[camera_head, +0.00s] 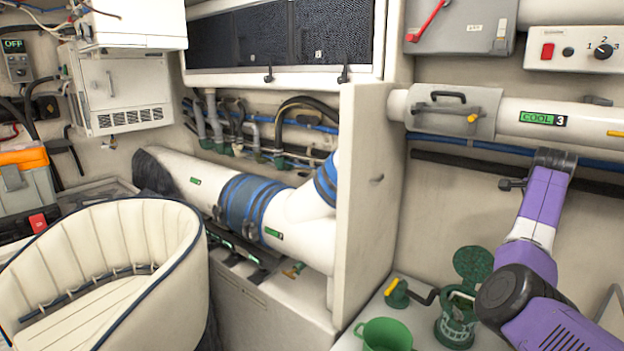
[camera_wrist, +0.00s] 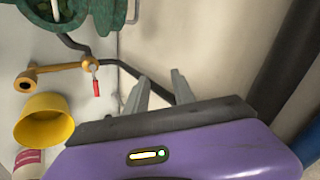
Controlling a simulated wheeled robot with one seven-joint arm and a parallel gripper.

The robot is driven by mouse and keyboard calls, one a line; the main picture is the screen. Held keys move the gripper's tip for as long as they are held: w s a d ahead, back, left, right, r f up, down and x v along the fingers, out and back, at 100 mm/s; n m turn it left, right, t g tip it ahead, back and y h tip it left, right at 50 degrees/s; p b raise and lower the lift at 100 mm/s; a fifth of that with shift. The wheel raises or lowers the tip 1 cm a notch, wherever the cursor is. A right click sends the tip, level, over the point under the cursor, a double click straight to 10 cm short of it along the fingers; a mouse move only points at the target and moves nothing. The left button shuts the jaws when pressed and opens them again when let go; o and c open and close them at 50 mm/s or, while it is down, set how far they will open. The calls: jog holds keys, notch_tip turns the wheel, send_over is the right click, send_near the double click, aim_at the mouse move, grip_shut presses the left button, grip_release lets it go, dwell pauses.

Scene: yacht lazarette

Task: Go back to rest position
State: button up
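My gripper (camera_wrist: 158,86) shows in the wrist view with its two grey fingers apart and nothing between them. In the head view my gripper (camera_head: 512,184) is at the top end of my purple arm, at the right, in front of the wall and just below the blue pipe (camera_head: 480,147). It appears clear of the wall, though the gap is hard to judge. It is above and apart from the green strainer housing (camera_head: 456,322) with its lid up. In the head view the fingers are small, and their opening is unclear there.
A green cup (camera_head: 386,336) and a yellow-handled fitting (camera_head: 397,293) are on the ledge below. The wrist view shows a yellow cup (camera_wrist: 43,122) and a red-tipped lever (camera_wrist: 96,86). A white partition (camera_head: 365,190) stands left of my arm. A padded seat (camera_head: 175,270) is front left.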

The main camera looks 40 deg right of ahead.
jog(key=w+a+f+n+t+h, duration=0.3)
jog(key=a+f+n+h, duration=0.1)
jog(key=a+n, duration=0.35)
jog(key=w+a+f+n+t+h, duration=0.2)
jog(key=a+f+n+t+h, duration=0.15)
jog(key=a+n, duration=0.4)
jog(key=s+a+f+n+t+y, duration=0.1)
jog(key=a+f+n+t+y, duration=0.15)
jog(key=a, duration=0.85)
jog(key=a+f+n+t+y, duration=0.1)
jog(key=a+n+t, duration=0.25)
jog(key=a, duration=0.85)
jog(key=s+a+n+t+y, duration=0.15)
jog(key=s+a, duration=0.25)
jog(key=a, duration=0.4)
jog(key=s+a+n+t+y, duration=0.1)
jog(key=s+a+n+y, duration=0.25)
jog(key=a, duration=0.45)
jog(key=s+a+n+t+y, duration=0.1)
jog(key=s+a+y, duration=0.1)
jog(key=s+a, duration=0.45)
jog(key=s+a+f+n+g+y, duration=0.1)
jog(key=s+a+f+g+y, duration=0.2)
jog(key=s+a, duration=0.7)
jog(key=shift+s+f+n+g+y, duration=0.15)
jog(key=shift+s+n+g+y, duration=0.15)
jog(key=shift+s+y, duration=0.35)
